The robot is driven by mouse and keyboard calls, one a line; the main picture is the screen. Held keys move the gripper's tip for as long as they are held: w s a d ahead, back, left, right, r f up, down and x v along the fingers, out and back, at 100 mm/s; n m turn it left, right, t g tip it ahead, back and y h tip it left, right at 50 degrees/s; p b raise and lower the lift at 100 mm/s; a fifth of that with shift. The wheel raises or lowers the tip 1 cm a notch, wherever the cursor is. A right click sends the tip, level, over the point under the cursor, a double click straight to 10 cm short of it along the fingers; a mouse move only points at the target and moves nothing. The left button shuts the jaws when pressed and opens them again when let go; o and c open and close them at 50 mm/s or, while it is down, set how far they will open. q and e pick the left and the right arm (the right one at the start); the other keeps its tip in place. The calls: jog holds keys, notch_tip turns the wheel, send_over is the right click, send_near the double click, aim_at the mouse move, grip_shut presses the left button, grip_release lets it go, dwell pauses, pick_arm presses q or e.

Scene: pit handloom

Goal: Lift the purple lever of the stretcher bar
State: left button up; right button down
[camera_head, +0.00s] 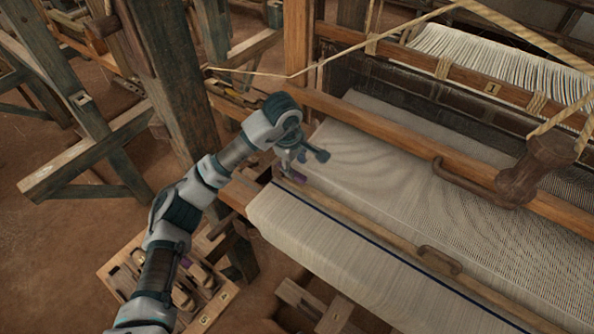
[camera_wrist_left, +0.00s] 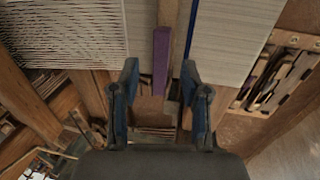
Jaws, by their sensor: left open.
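The purple lever (camera_wrist_left: 161,62) is a narrow strip near the top middle of the left wrist view, between my two fingers. In the head view only a small purple patch (camera_head: 299,174) of it shows beneath my gripper. The wooden stretcher bar (camera_head: 350,219) runs across the cloth, with the lever at its left end. My left gripper (camera_head: 304,160) is over that end. Its blue fingers (camera_wrist_left: 159,72) are spread apart, one on each side of the lever in the wrist view. I cannot tell how far above it they are. My right gripper is not in view.
Pale cloth (camera_head: 300,222) covers the loom front. A wooden beam (camera_head: 400,145) with a curved handle (camera_head: 460,178) lies behind. A thick post (camera_head: 170,80) stands left of my arm. A tool tray (camera_head: 215,300) lies lower left.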

aim_at(297, 174)
pick_arm(q)
jog(key=shift+w+d+f, duration=0.1)
jog(key=shift+w+f, duration=0.1)
jog(key=shift+f, duration=0.95)
jog(key=shift+w+f, duration=0.15)
jog(key=shift+f, duration=0.95)
grip_shut()
